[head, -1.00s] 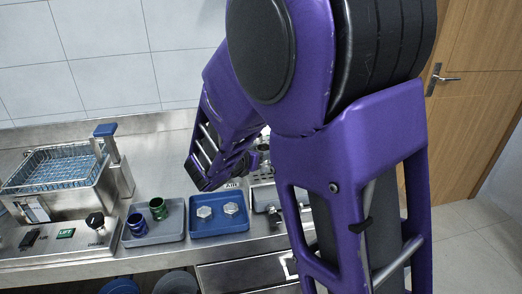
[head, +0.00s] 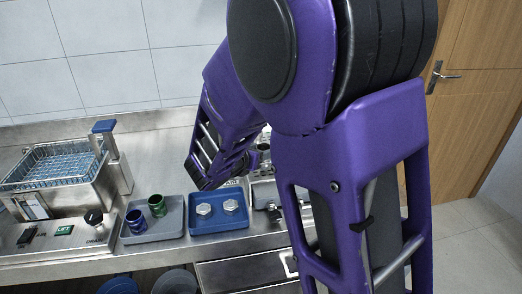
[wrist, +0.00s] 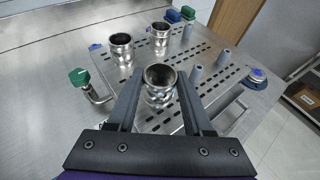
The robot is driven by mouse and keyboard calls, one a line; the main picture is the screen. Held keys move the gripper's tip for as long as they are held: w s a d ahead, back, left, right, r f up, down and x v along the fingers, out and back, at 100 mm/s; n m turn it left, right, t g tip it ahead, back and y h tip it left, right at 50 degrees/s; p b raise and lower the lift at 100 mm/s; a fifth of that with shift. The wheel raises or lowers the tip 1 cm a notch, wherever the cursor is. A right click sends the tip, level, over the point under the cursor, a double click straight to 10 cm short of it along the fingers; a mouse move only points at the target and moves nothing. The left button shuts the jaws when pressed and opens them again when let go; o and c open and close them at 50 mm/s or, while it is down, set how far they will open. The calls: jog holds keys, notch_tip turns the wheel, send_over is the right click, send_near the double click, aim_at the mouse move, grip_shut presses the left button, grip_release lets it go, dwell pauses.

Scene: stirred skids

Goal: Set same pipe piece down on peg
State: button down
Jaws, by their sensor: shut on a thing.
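My gripper (wrist: 160,102) is shut on a shiny metal pipe piece (wrist: 160,88) with an open round top, which looks upright between the fingers. Its lower end is hidden, so I cannot tell whether it touches anything. Below is a slotted metal plate (wrist: 178,61) with bare grey pegs: a far peg (wrist: 187,32), a right peg (wrist: 223,58) and a near peg (wrist: 196,74) just right of the held piece. Two similar pipe pieces stand upright on the plate, one at the left (wrist: 121,48) and one farther back (wrist: 160,36). In the head view my arm hides most of this.
A green-handled valve (wrist: 79,77) stands left of the plate, and a blue-capped fitting (wrist: 257,75) stands right. In the head view, a blue tray (head: 218,226) holds two hex nuts. A grey tray (head: 171,228) holds blue and green cylinders. A wire basket (head: 62,165) sits far left.

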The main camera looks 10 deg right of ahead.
jog(key=shift+f, duration=0.2)
jog(key=shift+f+b, duration=0.4)
jog(key=shift+b, duration=0.2)
dwell(0.4)
grip_release()
dwell(0.6)
notch_tip(320, 180, up, 7)
jog(key=p, duration=0.5)
dwell(0.6)
